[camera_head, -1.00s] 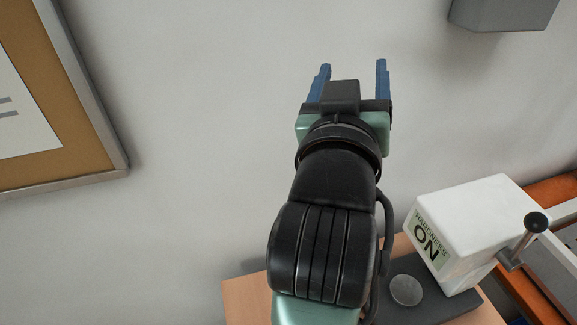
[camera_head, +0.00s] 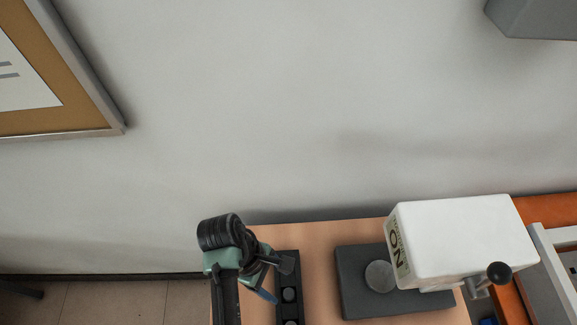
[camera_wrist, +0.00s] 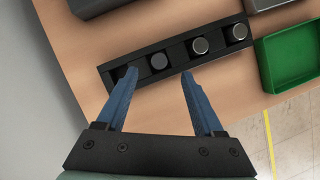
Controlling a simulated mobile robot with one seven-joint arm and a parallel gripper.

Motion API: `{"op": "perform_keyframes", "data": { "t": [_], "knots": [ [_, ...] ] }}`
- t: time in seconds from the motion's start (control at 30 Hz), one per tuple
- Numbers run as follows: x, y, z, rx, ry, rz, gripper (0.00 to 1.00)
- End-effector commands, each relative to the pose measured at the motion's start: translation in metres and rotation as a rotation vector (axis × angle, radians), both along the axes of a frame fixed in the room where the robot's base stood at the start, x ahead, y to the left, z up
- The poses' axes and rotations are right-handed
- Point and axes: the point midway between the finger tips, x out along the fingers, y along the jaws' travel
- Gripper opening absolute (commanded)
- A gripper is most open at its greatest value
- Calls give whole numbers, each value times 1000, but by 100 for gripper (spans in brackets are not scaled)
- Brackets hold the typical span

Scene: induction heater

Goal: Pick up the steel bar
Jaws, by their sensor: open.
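Several steel bars stand in a black rack. In the wrist view, one round bar end (camera_wrist: 159,62) lies between my finger lines, with others to the right, such as a brighter bar (camera_wrist: 200,46). The black rack (camera_wrist: 178,66) runs across the wrist view and also shows in the head view (camera_head: 283,267). My gripper (camera_wrist: 158,72) is open and empty, its two blue fingers reaching toward the rack. The left fingertip overlaps the rack's left slot in the picture and partly hides it. In the head view my gripper (camera_head: 274,296) is beside the rack.
A green bin (camera_wrist: 290,58) stands right of the rack in the wrist view. A white hardness tester (camera_head: 460,240) on a dark base (camera_head: 352,285) stands right of the rack in the head view. Bare wooden tabletop (camera_head: 318,250) lies between them.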

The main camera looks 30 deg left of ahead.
Motion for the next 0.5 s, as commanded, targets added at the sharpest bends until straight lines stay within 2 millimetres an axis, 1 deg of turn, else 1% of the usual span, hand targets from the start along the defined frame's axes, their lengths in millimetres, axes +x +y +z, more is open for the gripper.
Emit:
{"op": "perform_keyframes", "data": {
  "t": [0.1,0.3,0.5],
  "knots": [
    [0,-5,-12,0,1,-1,69],
    [1,-9,-23,0,0,-2,69],
    [2,-15,-48,0,1,-3,69]
  ]
}}
